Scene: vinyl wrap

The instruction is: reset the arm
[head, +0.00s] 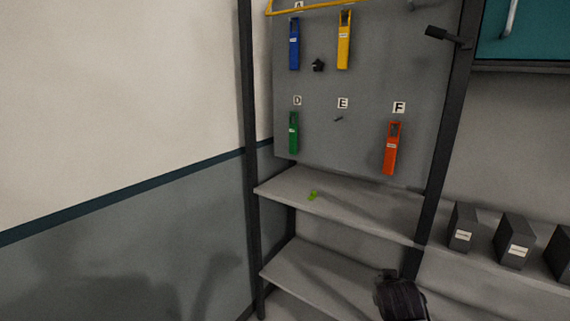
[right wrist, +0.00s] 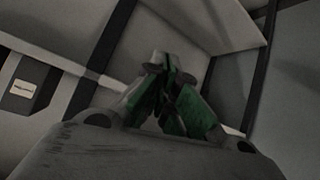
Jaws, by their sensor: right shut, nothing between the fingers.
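My right gripper (right wrist: 170,75) shows in the right wrist view with its fingers together, shut and empty; their inner sides look green. In the head view a dark ribbed part, which looks like my right gripper (head: 396,296), is at the bottom, in front of the lower shelf and beside the dark post. Its fingertips are hard to make out there. My left gripper is not in view.
A grey pegboard (head: 320,145) holds blue (head: 294,48), yellow (head: 344,42), green (head: 293,135) and orange (head: 392,150) tools. A small green item (head: 312,195) lies on the upper shelf (head: 350,208). Dark labelled boxes (head: 463,228) stand right of the post (head: 437,180).

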